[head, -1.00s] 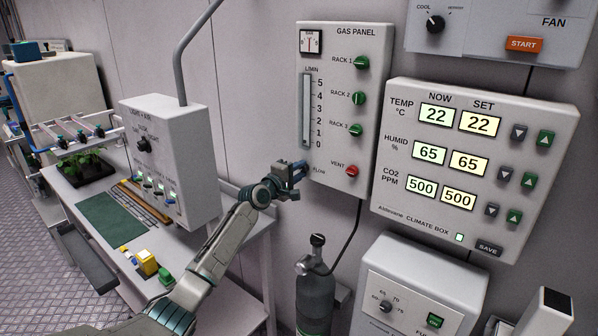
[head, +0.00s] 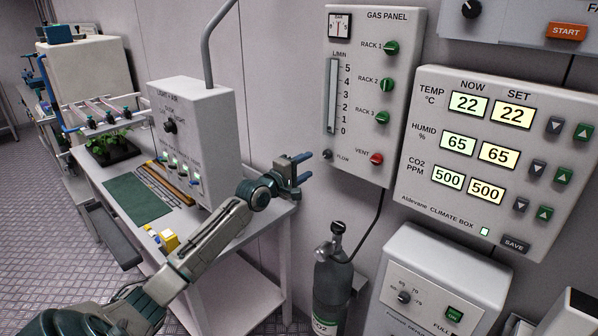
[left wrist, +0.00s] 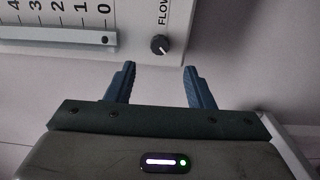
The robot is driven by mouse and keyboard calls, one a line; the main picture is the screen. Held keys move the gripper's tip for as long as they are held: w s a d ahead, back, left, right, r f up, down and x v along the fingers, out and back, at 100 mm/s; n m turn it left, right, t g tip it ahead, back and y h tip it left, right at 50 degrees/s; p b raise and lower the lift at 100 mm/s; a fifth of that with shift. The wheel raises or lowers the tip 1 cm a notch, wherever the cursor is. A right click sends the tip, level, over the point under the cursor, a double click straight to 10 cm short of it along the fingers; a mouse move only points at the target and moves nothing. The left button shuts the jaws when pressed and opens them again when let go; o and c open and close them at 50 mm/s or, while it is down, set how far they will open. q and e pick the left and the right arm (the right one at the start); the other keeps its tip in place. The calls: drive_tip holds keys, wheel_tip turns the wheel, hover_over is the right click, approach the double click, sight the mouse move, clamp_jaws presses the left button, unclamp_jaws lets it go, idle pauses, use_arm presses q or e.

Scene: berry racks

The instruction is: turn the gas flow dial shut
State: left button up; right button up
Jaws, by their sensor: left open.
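The gas panel (head: 400,100) is a white box on the wall in the head view. Its small dark flow dial (head: 327,154) sits at the lower left corner, below the flow scale. In the left wrist view the flow dial (left wrist: 160,44) is a black knob with a pale pointer mark, beside the label FLOW. My left gripper (head: 306,169) is open and empty, just left of and below the dial in the head view. In the left wrist view its blue fingers (left wrist: 158,68) point toward the dial, one on either side below it, apart from it. My right gripper is not in view.
Green rack knobs (head: 382,85) and a red vent knob (head: 376,158) are on the same panel. The climate box (head: 410,195) is to the right. A gas cylinder (head: 333,280) stands below. The bench (head: 225,255) with the light box (head: 205,120) is left.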

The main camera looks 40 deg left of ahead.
use_arm(q)
drive_tip(key=shift+s, duration=1.25)
drive_tip(key=shift+a, duration=0.1)
